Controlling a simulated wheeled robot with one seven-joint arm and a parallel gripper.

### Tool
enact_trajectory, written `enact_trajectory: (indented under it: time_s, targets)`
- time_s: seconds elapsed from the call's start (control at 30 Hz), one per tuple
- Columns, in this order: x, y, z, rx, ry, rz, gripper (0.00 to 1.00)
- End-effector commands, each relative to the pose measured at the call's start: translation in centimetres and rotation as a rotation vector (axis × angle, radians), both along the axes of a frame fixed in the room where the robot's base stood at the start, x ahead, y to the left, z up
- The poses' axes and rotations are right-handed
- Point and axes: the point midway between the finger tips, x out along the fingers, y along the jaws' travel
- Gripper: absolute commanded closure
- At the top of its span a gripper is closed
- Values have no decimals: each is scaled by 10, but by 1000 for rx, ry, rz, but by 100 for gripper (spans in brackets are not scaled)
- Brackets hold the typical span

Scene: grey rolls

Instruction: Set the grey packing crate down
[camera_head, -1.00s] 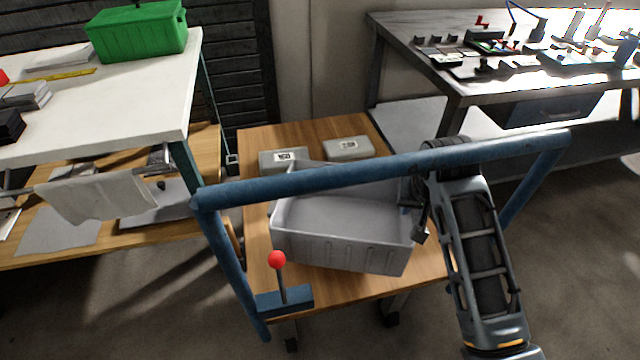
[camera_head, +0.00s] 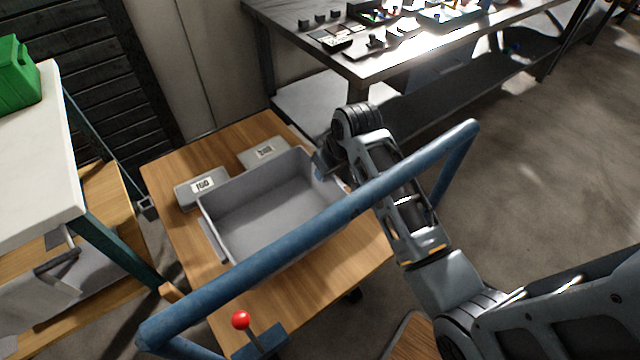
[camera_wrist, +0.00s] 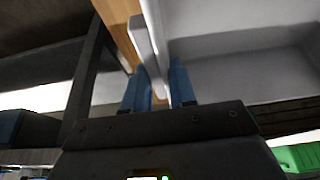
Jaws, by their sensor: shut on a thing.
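The grey packing crate (camera_head: 252,187) is an open, empty box over the wooden top (camera_head: 170,160) of a small cart. Its near side is partly hidden behind a blue bar. My gripper (camera_head: 324,166) is at the crate's right-hand wall in the head view. In the wrist view my gripper's blue fingers (camera_wrist: 160,88) are on either side of the crate's wall (camera_wrist: 150,45), shut on it. The crate looks about level. I cannot tell whether its bottom touches the wood.
Two grey boxes with labels (camera_head: 203,187) (camera_head: 264,152) lie behind the crate, close to it. The cart's blue handle bar (camera_head: 270,250) crosses in front, with a red-knobbed lever (camera_head: 241,320). A white table (camera_head: 40,150) stands left, a dark workbench (camera_head: 370,65) behind.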

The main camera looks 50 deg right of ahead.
Motion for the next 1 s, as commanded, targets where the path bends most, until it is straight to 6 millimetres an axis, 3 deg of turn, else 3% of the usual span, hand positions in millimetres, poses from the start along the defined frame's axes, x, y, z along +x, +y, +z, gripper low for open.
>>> enact_trajectory:
  time_s: [0.5,0.9,0.93,1.0]
  targets:
    - [0,0,-51,1,0,-1,100]
    - [1,0,-56,-1,-2,0,100]
    - [0,0,-57,0,0,0,72]
    - [0,0,-57,0,0,0,65]
